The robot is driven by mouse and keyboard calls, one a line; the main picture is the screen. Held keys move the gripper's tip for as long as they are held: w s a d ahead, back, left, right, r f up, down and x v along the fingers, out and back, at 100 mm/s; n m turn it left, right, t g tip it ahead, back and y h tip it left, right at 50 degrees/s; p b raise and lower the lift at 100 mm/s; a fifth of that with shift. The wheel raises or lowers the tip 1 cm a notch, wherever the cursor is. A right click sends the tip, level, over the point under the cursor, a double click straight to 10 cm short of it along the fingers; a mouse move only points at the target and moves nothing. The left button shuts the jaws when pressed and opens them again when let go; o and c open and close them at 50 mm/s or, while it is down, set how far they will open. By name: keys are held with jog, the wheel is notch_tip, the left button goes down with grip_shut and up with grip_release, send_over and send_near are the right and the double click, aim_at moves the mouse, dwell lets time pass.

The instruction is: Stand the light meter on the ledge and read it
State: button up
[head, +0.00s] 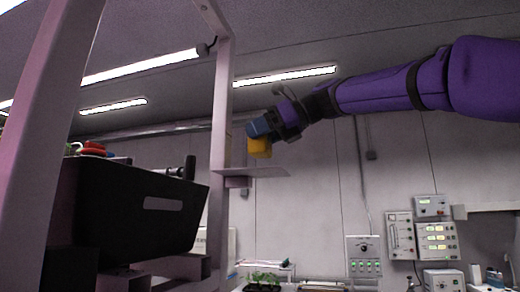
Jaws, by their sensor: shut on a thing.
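My gripper (258,134) is at the end of my purple arm, which reaches in from the right. It is shut on a small yellow thing (260,147), which looks like the light meter. The yellow thing is over the thin pale ledge (258,171) that juts out from the upright post. Its lower end is close above the ledge surface; I cannot tell whether it touches. No display or reading on it shows from here, and the far side is hidden.
A pale rack post (220,120) stands just left of the ledge. A large black crate (130,225) fills the lower left, with a red thing (92,148) above its rim. Control boxes (436,240) hang on the back wall. Seedlings (262,280) sit low in the middle.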

aim_at(269, 145)
jog(key=shift+f, duration=1.7)
jog(key=shift+f, duration=0.1)
jog(key=o, duration=1)
jog(key=v, duration=1.2)
